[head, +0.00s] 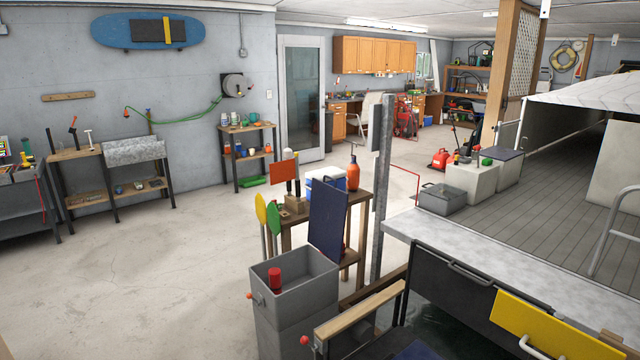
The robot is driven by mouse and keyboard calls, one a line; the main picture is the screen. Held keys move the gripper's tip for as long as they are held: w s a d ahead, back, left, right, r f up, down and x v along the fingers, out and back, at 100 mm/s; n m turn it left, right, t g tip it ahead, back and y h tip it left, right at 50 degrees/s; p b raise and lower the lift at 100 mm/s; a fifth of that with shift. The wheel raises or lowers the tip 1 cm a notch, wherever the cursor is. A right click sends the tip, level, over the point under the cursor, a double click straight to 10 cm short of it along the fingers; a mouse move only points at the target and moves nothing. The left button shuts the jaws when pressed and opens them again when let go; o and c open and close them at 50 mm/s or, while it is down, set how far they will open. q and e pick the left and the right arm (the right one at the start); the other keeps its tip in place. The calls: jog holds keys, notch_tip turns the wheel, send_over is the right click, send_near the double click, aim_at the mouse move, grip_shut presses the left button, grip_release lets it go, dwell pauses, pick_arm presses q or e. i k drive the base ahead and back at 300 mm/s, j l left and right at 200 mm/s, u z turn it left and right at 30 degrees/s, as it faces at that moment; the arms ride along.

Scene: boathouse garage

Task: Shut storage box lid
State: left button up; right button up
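A tall grey storage box (296,318) stands at the bottom centre of the head view, open at the top. A dark blue panel (328,222), which looks like its lid, stands nearly upright along the box's far right rim. The hinge itself is too small to make out. A small red knob (249,295) sticks out at the box's left side. Neither of my grippers is in view.
A wooden table (359,198) with a blue-white cooler (326,187) and an orange bottle (353,174) stands behind the lid. Yellow and green paddles (273,219) stand left of it. A grey counter (470,262) is at right. The floor at left is clear.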

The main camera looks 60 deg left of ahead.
aim_at(327, 215)
jog(key=u, duration=1.9)
jog(key=i+j+z, duration=0.2)
jog(key=i+j, duration=0.85)
